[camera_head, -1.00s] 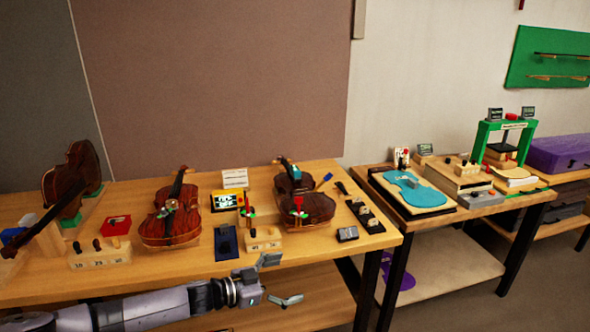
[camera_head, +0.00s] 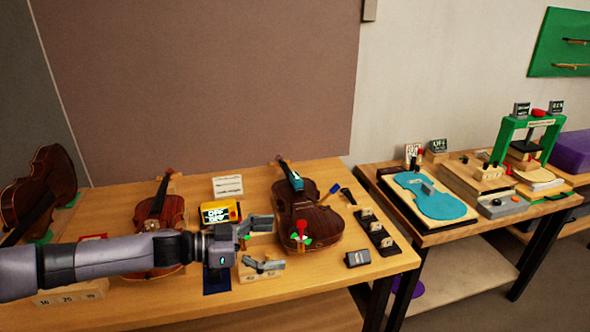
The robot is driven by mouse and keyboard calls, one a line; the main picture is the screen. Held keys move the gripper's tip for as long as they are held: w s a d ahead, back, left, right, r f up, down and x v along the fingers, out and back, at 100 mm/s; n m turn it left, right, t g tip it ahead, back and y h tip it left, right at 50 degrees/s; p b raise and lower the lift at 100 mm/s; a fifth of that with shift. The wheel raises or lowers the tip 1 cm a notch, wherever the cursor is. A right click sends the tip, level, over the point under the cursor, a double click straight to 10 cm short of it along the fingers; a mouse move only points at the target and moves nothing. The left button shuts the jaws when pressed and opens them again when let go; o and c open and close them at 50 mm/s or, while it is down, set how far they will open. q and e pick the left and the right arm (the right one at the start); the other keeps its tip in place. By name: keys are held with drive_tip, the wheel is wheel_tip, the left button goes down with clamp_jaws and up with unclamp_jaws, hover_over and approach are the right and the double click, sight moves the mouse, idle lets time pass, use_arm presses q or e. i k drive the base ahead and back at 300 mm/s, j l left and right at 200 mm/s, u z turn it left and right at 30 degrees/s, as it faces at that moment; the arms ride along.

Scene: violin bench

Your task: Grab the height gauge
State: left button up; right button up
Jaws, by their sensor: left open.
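I cannot tell for sure which object is the height gauge. A small dark grey block with a pale face (camera_head: 357,258) lies near the bench's front right corner and may be it. My left gripper (camera_head: 270,244) is open and points right, one finger above the other in the picture. Its fingers overlap the view of a small wooden peg block (camera_head: 262,276) and are just left of the right violin (camera_head: 320,222). Nothing shows held between them. A red-topped piece with green feet (camera_head: 300,234) sits on that violin. My right gripper is out of view.
A yellow box with a display (camera_head: 219,213) stands behind my arm. The left violin (camera_head: 157,212) is partly hidden by the arm. A black rack (camera_head: 376,234) stands at the right. A second bench (camera_head: 450,233) is beyond a gap.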

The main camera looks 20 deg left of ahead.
sight(296, 179)
drive_tip(key=i+j, duration=0.25)
drive_tip(key=i, duration=0.15)
drive_tip(key=i+j, duration=0.25)
drive_tip(key=i, duration=0.15)
drive_tip(key=i+j, duration=0.25)
drive_tip(key=i, duration=0.15)
